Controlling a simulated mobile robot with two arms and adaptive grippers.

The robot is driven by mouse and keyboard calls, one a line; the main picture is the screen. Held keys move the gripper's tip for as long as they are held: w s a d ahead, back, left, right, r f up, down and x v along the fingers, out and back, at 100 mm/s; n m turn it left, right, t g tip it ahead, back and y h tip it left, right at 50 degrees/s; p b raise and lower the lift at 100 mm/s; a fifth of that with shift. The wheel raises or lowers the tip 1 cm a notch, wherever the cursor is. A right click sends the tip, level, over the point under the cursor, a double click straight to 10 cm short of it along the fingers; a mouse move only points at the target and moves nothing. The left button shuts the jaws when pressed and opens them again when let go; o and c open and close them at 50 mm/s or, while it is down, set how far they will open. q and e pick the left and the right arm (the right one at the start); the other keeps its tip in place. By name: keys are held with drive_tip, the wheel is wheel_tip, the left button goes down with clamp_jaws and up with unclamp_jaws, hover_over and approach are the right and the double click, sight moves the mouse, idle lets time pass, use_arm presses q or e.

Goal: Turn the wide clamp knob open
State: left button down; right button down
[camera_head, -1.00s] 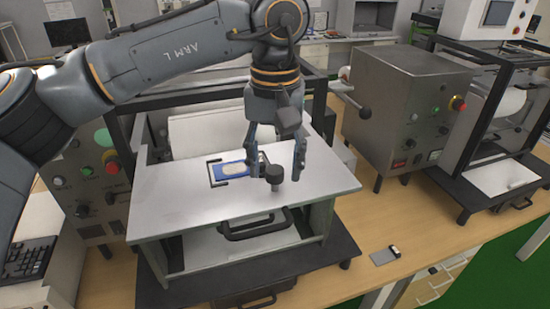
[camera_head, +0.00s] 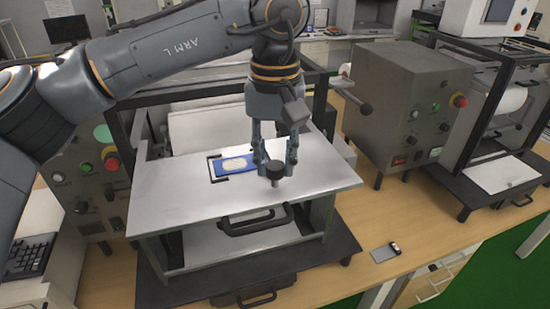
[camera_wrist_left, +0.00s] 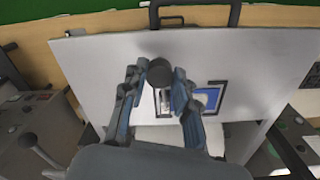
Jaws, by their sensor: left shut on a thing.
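The clamp knob (camera_head: 275,168) is black and round on a short metal post, near the front edge of the light metal plate (camera_head: 180,205). In the left wrist view the knob (camera_wrist_left: 159,72) shows between the fingertips. My left gripper (camera_head: 276,165) points down, its fingers closed in around the knob from both sides. It also shows in the left wrist view (camera_wrist_left: 157,88). A blue and white piece (camera_head: 234,165) lies in a black bracket on the plate, left of the knob. My right gripper is not in view.
A black handle (camera_head: 256,222) sits on the front of the plate's stand, just below the knob. A grey control box (camera_head: 395,110) with a red button stands to the right. A small dark-and-silver item (camera_head: 385,253) lies on the wooden bench.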

use_arm(q)
drive_tip(key=n+b, duration=0.1)
drive_tip(key=n, duration=0.3)
drive_tip(key=shift+f, duration=0.1)
drive_tip(key=n+b, duration=0.1)
drive_tip(key=n, duration=0.3)
drive_tip(key=shift+n+b, duration=0.3)
drive_tip(key=shift+n, duration=0.1)
drive_tip(key=n+b, duration=0.1)
drive_tip(key=n, duration=0.4)
drive_tip(key=shift+d+n, duration=0.1)
drive_tip(key=shift+n, duration=1.1)
drive_tip(key=shift+n+b, duration=0.3)
drive_tip(key=shift+w, duration=0.1)
drive_tip(key=c, duration=1)
unclamp_jaws()
